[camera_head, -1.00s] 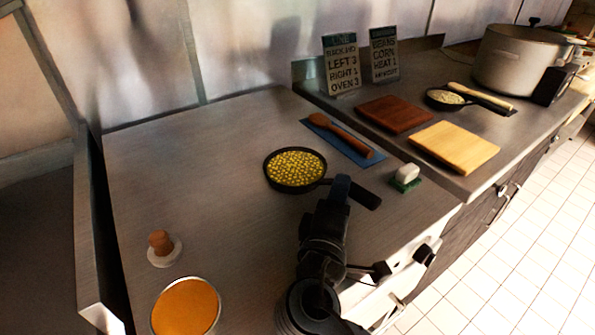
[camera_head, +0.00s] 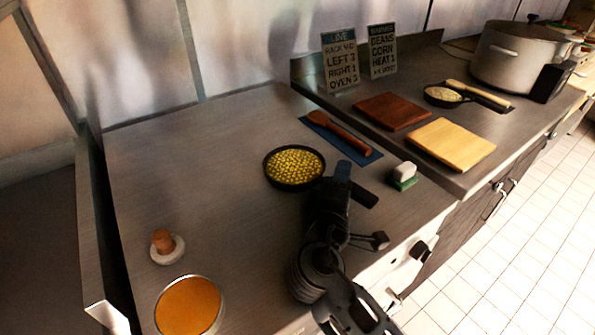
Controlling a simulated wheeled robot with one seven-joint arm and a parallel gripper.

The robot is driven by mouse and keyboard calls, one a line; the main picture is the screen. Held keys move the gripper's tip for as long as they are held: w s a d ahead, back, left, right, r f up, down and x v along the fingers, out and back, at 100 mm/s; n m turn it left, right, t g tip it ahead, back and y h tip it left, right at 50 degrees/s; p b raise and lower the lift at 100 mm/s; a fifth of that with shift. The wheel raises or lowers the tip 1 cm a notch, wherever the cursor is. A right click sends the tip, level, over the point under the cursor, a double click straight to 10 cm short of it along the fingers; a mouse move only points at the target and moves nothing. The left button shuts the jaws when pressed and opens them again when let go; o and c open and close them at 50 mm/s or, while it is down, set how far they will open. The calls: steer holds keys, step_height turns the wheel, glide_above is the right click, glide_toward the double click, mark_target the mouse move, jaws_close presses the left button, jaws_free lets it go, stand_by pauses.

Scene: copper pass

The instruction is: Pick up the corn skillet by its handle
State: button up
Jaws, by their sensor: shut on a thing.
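The corn skillet (camera_head: 294,166) is a small dark pan full of yellow corn on the steel counter, near the middle of the head view. Its dark handle (camera_head: 364,196) points to the lower right, and its middle part is hidden behind my gripper. My gripper (camera_head: 343,172) is over the handle, close to the pan's right rim, and is shut on the handle. I cannot tell whether the pan is clear of the counter.
A wooden spoon (camera_head: 339,131) lies on a blue cloth (camera_head: 361,158) behind the skillet. A sponge (camera_head: 404,175) sits to the right. An orange-filled round container (camera_head: 188,305) and a cork-coloured knob on a white disc (camera_head: 165,246) stand front left. The counter left of the skillet is clear.

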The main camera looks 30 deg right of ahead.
jaws_close()
steer(key=shift+r, duration=0.2)
stand_by(0.7)
